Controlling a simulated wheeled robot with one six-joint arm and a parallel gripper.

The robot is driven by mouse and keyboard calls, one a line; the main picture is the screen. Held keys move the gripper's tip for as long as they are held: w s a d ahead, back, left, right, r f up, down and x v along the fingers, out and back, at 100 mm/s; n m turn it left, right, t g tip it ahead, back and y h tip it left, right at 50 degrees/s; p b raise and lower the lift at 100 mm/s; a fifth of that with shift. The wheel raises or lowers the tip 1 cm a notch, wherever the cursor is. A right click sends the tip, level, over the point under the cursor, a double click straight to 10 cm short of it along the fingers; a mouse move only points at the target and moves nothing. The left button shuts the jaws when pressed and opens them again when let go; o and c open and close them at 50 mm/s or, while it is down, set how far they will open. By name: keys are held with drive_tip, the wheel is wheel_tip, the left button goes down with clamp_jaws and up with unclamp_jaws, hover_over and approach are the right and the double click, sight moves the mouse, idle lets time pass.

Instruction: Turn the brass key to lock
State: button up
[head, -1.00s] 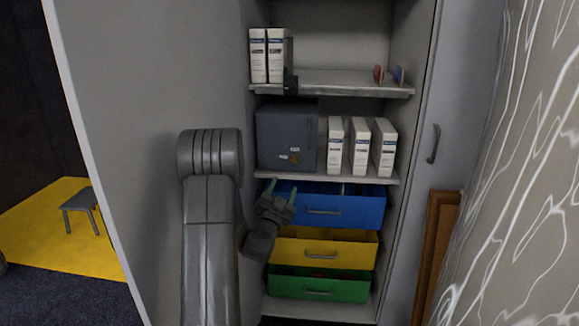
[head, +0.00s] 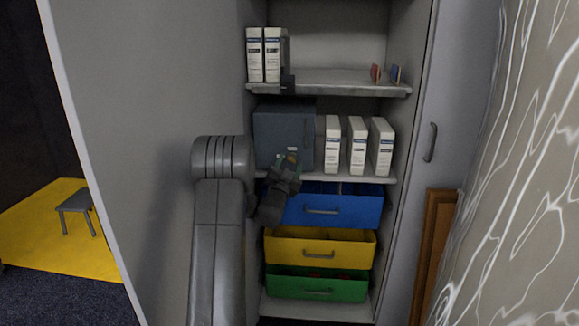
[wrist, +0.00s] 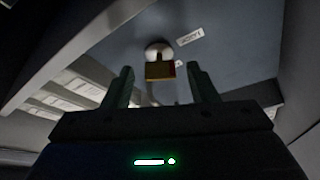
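The brass key (wrist: 160,70) sticks out of a round pale lock (wrist: 157,49) on the front of the dark blue-grey box (head: 270,130). The box stands on the middle shelf of the cabinet, and its front fills much of the wrist view (wrist: 230,60). My gripper (head: 287,161) is in front of the lower right of the box. In the wrist view, my gripper (wrist: 163,82) is open, with one finger on each side of the key and a gap to both. The gripper hides the key in the head view.
White binders (head: 357,145) stand right of the box. Blue (head: 350,208), yellow (head: 350,248) and green (head: 345,288) drawers are underneath. The cabinet's side panel (head: 130,120) is on the left.

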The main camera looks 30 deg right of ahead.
drive_tip(key=c, duration=0.9)
drive_tip(key=shift+f, duration=0.1)
drive_tip(key=shift+c, duration=0.2)
drive_tip(key=shift+n+b, duration=0.3)
drive_tip(key=shift+b, duration=0.1)
drive_tip(key=shift+f+t+y+b, duration=0.15)
drive_tip(key=shift+t+y+b, duration=0.15)
drive_tip(key=shift+b, duration=0.05)
drive_tip(key=n+t+b, duration=0.1)
drive_tip(key=n+b, duration=0.2)
drive_tip(key=shift+s+d+f+y, duration=0.1)
drive_tip(key=shift+y, duration=0.2)
drive_tip(key=n+t+y+b, duration=0.1)
drive_tip(key=n+b, duration=0.1)
drive_tip(key=shift+n, duration=0.4)
drive_tip(key=shift+d+r+n+t+y+b, duration=0.1)
drive_tip(key=shift+r+n+t+y+b, duration=0.15)
drive_tip(key=shift+n+y+b, duration=0.5)
drive_tip(key=shift+n, duration=0.35)
